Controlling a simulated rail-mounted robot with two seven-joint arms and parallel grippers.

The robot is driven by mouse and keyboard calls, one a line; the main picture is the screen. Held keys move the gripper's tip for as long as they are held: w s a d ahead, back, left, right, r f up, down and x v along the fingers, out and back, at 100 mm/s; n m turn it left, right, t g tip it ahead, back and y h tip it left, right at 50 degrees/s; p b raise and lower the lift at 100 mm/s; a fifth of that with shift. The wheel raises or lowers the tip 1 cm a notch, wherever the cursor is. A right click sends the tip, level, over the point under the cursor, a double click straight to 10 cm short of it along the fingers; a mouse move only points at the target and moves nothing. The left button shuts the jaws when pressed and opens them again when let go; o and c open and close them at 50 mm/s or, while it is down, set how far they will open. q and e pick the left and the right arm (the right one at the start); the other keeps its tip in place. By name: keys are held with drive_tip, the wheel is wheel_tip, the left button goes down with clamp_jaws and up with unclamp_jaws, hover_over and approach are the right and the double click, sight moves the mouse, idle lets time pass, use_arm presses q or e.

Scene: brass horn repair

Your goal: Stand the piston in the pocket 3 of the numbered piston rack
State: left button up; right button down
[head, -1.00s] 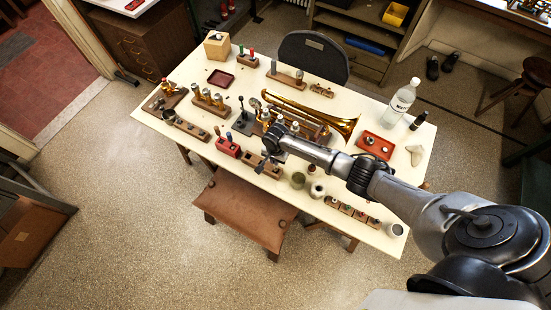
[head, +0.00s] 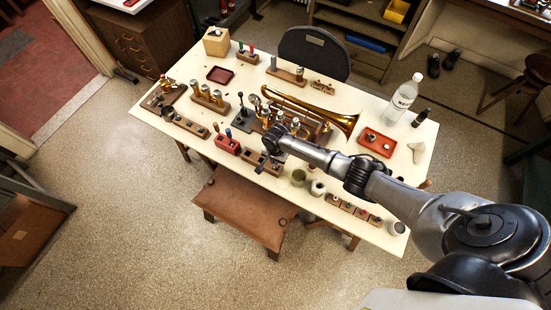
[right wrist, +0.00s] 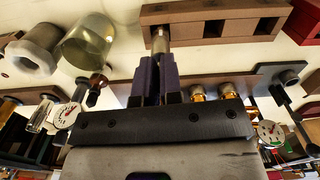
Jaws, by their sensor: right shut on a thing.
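The piston (right wrist: 160,40) is a short metallic cylinder held upright between the dark purple fingers of my right gripper (right wrist: 159,72) in the right wrist view. Its end overlaps one end of the wooden rack (right wrist: 190,37). Two dark square pockets show free beside it. I cannot tell whether the piston is inside a pocket or just over it, and no numbers are readable. In the head view my right gripper (head: 263,166) is low over the rack (head: 250,157) at the table's front edge; the piston is too small to make out there. My left gripper is not in view.
A red block (head: 227,144) stands left of the rack. A greenish glass cup (head: 298,178) and a white jar (head: 318,188) stand right of it. The brass horn (head: 320,112) lies behind. A brown stool (head: 243,207) is in front of the table.

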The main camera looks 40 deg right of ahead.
drive_tip(key=shift+f, duration=0.3)
drive_tip(key=shift+f+b, duration=0.25)
drive_tip(key=shift+b, duration=0.05)
drive_tip(key=c, duration=1.2)
unclamp_jaws()
wheel_tip(320, 180, up, 14)
drive_tip(key=p, duration=0.2)
drive_tip(key=shift+d, duration=0.15)
drive_tip(key=shift+f, duration=0.1)
